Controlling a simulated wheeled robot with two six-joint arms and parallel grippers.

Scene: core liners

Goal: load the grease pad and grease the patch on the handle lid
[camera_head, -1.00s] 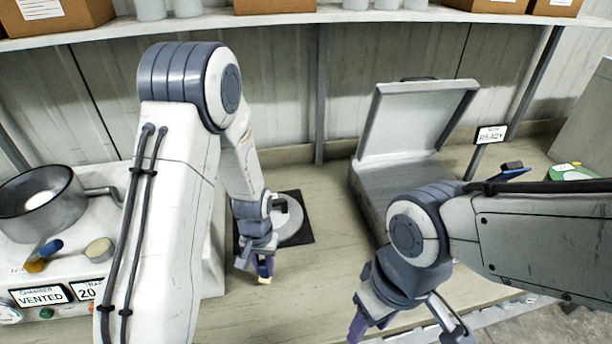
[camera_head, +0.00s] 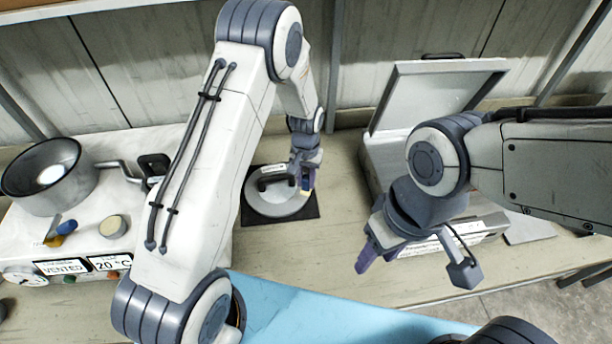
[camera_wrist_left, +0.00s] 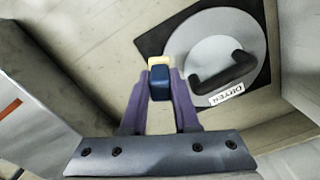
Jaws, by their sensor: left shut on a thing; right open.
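The handle lid (camera_head: 272,204) is a round grey disc with a dark arched handle, lying on a black square mat (camera_head: 310,207) on the bench. It also shows in the left wrist view (camera_wrist_left: 200,52), with a label reading "DRYER" beside the handle. My left gripper (camera_head: 306,188) is shut on the grease pad (camera_wrist_left: 160,80), a blue block with a cream tip. The pad is over or beside the lid's right edge in the head view; contact cannot be told. The grease patch cannot be made out. My right gripper (camera_head: 375,258) is open and empty, right of the lid.
A metal pot (camera_head: 45,180) stands on the white chamber unit (camera_head: 95,230) at the left, with a blue-handled tool (camera_head: 62,230) and a small round tin (camera_head: 113,226). An open grey case (camera_head: 435,95) stands behind my right arm. Bare bench lies between mat and right gripper.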

